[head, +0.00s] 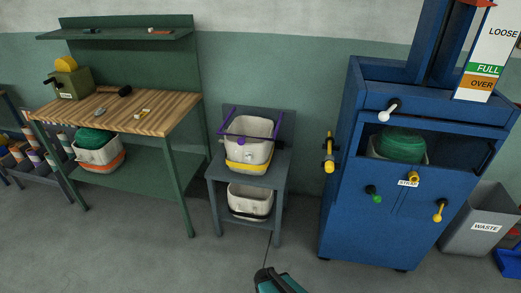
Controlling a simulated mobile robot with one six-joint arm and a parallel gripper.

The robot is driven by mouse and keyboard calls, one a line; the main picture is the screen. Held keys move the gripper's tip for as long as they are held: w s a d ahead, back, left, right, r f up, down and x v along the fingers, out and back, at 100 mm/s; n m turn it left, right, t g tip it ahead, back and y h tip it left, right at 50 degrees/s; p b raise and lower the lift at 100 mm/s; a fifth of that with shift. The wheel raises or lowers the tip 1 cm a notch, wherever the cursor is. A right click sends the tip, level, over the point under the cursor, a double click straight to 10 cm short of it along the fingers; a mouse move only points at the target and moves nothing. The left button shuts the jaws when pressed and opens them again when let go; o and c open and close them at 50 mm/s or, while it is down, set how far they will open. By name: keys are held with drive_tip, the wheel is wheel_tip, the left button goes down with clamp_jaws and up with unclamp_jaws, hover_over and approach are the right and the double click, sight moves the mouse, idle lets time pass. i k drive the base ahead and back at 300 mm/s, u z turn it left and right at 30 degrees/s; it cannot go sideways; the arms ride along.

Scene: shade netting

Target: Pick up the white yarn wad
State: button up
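I cannot make out a white yarn wad for certain. A small whitish spot (249,146) shows at the front of the upper pale bin (238,128) on the small grey stand; it is too small to identify. That bin has a purple frame around its top and a yellow band low down. The dark tip of my gripper (265,275), with a teal part behind it, shows at the bottom edge. It is on the near side of the stand, well apart from it. Its fingers cannot be made out, so its opening is unclear.
A second pale bin (250,200) sits on the stand's lower shelf. A wooden-topped workbench (120,108) stands left. A blue press (345,215) with coloured handles and green netting (402,145) inside stands right, beside a grey waste bin (478,222). The floor in front is clear.

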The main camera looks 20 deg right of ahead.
sight(99, 111)
drive_tip(key=u, duration=0.15)
drive_tip(key=i, duration=0.95)
drive_tip(key=z, duration=0.1)
